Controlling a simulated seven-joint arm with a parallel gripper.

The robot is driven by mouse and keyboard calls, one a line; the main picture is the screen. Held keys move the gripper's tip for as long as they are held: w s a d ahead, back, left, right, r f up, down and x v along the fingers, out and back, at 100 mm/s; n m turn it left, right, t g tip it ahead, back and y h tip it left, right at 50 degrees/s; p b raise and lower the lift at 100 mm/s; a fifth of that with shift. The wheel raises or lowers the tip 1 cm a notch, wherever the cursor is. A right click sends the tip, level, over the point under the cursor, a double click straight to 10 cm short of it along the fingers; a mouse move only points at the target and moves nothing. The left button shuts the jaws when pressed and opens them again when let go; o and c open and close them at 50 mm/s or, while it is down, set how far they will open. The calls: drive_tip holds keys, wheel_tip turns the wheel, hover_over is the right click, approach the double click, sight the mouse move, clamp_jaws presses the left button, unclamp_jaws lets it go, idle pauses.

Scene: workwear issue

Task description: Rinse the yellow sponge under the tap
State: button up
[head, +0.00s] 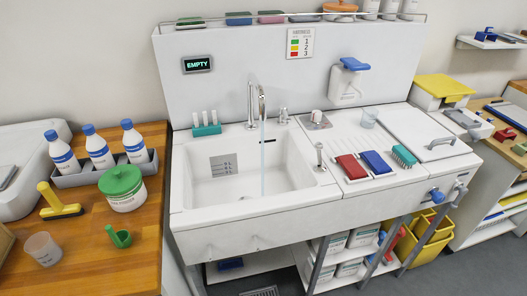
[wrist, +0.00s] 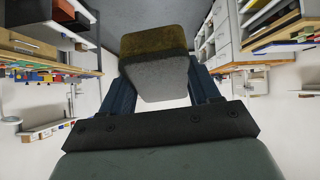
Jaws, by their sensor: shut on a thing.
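In the wrist view a block-shaped sponge (wrist: 155,45), dull yellow on one layer and grey on the other, sits between the two dark blue fingers of my gripper (wrist: 160,70). The fingers are shut on its sides. Neither my gripper nor this sponge shows in the head view. The tap (head: 262,100) is running: a thin stream of water (head: 263,160) falls into the white sink (head: 240,185). The sink holds no sponge that I can see. In the wrist view floor and shelving lie beyond the sponge, with no sink visible.
A teal rack (head: 206,130) stands behind the basin. White bottles (head: 98,147) and a green-lidded tub (head: 122,188) stand on the left wooden counter.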

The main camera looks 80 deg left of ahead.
drive_tip(key=shift+w, duration=0.3)
drive_tip(key=shift+s, duration=0.25)
drive_tip(key=shift+s, duration=0.35)
drive_tip(key=shift+w, duration=0.2)
drive_tip(key=shift+w, duration=0.4)
drive_tip(key=shift+s, duration=0.2)
idle(0.4)
drive_tip(key=shift+s, duration=0.4)
drive_tip(key=shift+w, duration=0.3)
drive_tip(key=shift+w, duration=0.3)
